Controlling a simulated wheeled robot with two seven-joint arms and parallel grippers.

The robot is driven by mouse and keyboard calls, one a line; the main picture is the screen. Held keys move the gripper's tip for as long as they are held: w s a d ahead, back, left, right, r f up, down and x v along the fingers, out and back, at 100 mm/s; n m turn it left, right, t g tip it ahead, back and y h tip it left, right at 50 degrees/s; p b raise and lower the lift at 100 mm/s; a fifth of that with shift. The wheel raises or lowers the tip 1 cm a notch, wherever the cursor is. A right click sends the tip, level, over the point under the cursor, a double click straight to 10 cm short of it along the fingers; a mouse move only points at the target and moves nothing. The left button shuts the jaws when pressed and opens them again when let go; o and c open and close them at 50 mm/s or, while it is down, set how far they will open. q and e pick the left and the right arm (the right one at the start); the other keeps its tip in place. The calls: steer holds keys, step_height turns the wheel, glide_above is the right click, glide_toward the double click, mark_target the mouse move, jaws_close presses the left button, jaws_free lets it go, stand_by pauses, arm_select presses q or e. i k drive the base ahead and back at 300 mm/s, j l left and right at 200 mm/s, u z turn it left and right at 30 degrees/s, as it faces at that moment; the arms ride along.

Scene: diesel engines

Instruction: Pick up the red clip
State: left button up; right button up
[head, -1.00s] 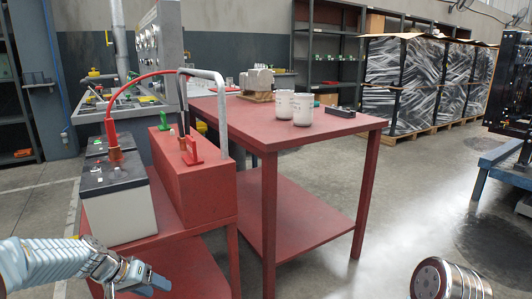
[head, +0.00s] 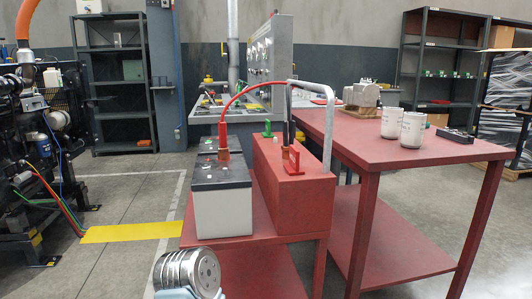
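A red clip (head: 292,160) stands upright on top of the red box (head: 300,203), near its front end. The battery is grey-white with a black top and stands left of the box. Neither gripper is in view. Only a silver cylindrical link of my arm shows at the bottom, in front of the battery stand, and nothing of mine touches the clip.
A red cart (head: 265,270) carries the battery and box. A grey bent handle (head: 328,125) rises beside the box. A red table (head: 400,150) with two white canisters (head: 402,125) stands right. An engine (head: 50,150) is at left, with a yellow floor strip (head: 130,232) between.

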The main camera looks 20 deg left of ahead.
mark_target(224, 152)
steer(key=i+j+u, duration=0.15)
steer(key=j, duration=0.3)
steer(key=i+j+u, duration=0.15)
steer(key=j, duration=0.25)
steer(key=i+j+u, duration=0.1)
steer(key=j, duration=0.35)
steer(key=i+j+u, duration=0.15)
steer(key=j, duration=0.25)
